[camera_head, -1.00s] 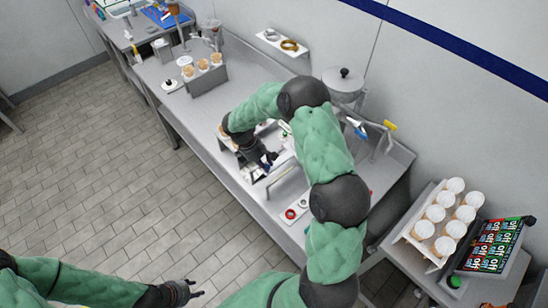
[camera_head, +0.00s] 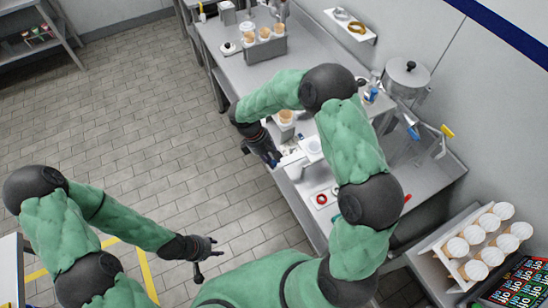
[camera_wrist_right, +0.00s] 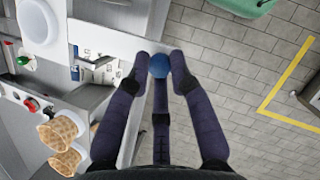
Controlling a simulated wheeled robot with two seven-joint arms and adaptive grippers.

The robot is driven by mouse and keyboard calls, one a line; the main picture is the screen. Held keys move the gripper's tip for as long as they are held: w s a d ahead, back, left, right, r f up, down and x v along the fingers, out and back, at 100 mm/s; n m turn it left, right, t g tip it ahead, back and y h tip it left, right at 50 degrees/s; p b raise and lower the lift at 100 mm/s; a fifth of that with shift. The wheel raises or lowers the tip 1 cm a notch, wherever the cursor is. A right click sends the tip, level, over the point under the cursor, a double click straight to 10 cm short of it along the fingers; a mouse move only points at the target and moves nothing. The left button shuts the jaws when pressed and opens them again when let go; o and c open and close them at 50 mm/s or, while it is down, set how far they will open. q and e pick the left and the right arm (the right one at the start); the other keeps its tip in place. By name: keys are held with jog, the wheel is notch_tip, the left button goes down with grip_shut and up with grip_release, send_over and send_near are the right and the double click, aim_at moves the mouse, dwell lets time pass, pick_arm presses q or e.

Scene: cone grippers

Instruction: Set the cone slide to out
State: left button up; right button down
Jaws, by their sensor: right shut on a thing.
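My right gripper (camera_wrist_right: 160,72) is shut on a blue ball knob (camera_wrist_right: 159,65), held between its dark fingertips. In the head view, my right gripper (camera_head: 272,157) is at the front edge of the counter, beside the white and grey cone station. The slide itself is mostly hidden by my fingers and arm, so I cannot tell its full shape. A white plate with dark slots (camera_wrist_right: 92,60) lies left of the knob in the wrist view. Waffle cones (camera_wrist_right: 60,130) show at the lower left there. My left gripper (camera_head: 208,247) hangs empty over the floor, fingers apart.
A cone holder (camera_head: 265,48) stands at the back. The tiled floor (camera_head: 140,110) left of the counter is clear.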

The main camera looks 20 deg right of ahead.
jog(key=shift+s, duration=0.1)
jog(key=c, duration=1.2)
grip_release()
jog(key=shift+a, duration=0.1)
jog(key=shift+c, duration=0.2)
jog(key=shift+o, duration=0.7)
jog(key=shift+a, duration=0.1)
jog(key=shift+r, duration=0.15)
jog(key=shift+w+r, duration=0.2)
jog(key=shift+r, duration=0.1)
jog(key=v, duration=1.1)
jog(key=shift+a+f, duration=0.1)
jog(key=shift+a, duration=0.05)
